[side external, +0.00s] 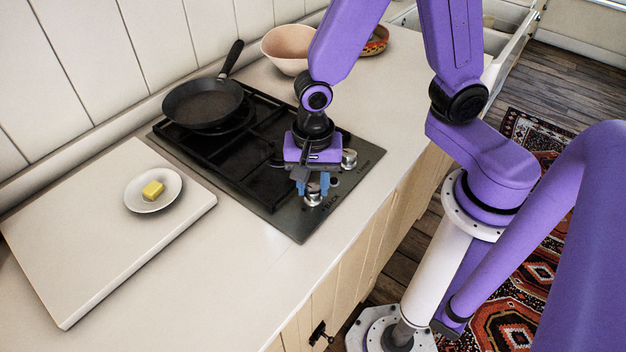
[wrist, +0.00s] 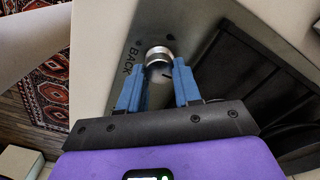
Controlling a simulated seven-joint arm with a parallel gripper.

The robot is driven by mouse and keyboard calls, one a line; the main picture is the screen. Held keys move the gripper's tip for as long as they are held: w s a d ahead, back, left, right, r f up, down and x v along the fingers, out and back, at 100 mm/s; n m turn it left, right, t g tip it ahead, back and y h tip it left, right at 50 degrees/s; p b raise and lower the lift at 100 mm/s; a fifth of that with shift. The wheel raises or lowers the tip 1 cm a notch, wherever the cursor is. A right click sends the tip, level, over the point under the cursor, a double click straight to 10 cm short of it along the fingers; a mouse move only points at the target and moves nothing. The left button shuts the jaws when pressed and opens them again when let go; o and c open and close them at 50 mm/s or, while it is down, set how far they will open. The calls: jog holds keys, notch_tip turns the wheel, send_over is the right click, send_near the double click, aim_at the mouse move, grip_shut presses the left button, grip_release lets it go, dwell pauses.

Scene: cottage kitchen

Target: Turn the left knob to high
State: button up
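The left knob (side external: 313,195), silver and round, stands on the front strip of the black hob (side external: 296,225), at the end nearer the cutting board. My gripper (side external: 313,187) points down over it with its blue fingers apart. In the wrist view the knob (wrist: 158,56) sits at the tips, between the two fingers (wrist: 159,72). The fingers look close to its sides, and I cannot tell whether either one touches. The knob's pointer and setting are too small to read. A second silver knob (side external: 349,158) stands farther along the strip, beside my gripper.
A black frying pan (side external: 203,103) sits on the hob's rear left burner. A board (side external: 95,235) with a saucer (side external: 139,207) of butter (side external: 153,189) lies left of the hob. A pink bowl (side external: 287,48) stands behind. The front counter is clear.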

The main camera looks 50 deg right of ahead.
jog(key=shift+n, duration=0.4)
jog(key=n, duration=0.3)
jog(key=shift+n, duration=0.4)
jog(key=n, duration=0.4)
jog(key=shift+a, duration=0.1)
jog(key=n, duration=0.4)
jog(key=shift+w+n, duration=0.1)
jog(key=shift+n, duration=0.3)
jog(key=n, duration=0.4)
jog(key=shift+a, duration=0.1)
jog(key=shift+n, duration=0.3)
jog(key=o, duration=0.8)
jog(key=shift+c, duration=0.2)
